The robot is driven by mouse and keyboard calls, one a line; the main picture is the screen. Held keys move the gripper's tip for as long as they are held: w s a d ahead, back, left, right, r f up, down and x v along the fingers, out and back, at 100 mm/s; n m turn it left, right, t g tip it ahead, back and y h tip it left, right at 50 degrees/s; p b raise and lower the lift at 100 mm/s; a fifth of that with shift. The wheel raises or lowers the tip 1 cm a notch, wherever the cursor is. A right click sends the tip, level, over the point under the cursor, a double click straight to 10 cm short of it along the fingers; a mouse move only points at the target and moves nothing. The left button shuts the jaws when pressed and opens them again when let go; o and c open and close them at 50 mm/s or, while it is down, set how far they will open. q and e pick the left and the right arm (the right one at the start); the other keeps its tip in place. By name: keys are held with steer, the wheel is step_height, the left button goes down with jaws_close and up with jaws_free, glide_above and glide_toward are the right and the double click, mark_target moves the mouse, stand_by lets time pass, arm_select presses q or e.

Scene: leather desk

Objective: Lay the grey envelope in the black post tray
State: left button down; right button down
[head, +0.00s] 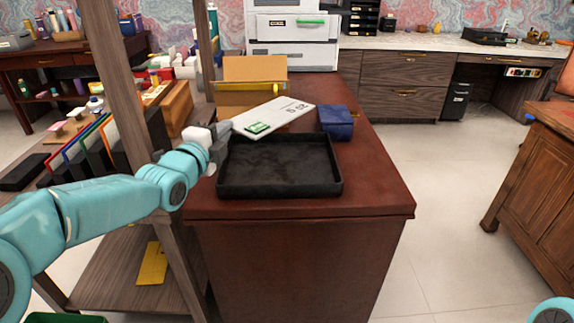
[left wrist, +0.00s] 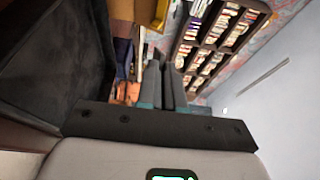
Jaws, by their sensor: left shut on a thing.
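The tray lies flat on the red-brown desk and looks empty. In the left wrist view the gripper's fingers (left wrist: 165,85) are close together, and the dark tray (left wrist: 50,55) fills the left side. The envelope is hard to make out there. My right gripper is out of view.
A blue box (head: 336,122) stands right of the envelope. A tan cardboard box (head: 255,70) and a white printer (head: 292,40) stand behind. A wooden shelf post (head: 125,80) rises left of the desk (head: 375,185). The desk is bare right of the tray.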

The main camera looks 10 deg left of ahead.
arm_select(q)
step_height(320, 180, down, 6)
steer(key=b, duration=0.2)
steer(key=shift+r+b, duration=0.15)
steer(key=shift+b, duration=0.2)
steer(key=shift+s+r, duration=0.1)
steer(key=c, duration=1.2)
jaws_free()
steer(key=s+a, duration=0.1)
steer(key=s, duration=1.5)
steer(key=shift+s+a, duration=0.15)
steer(key=shift+a, duration=0.05)
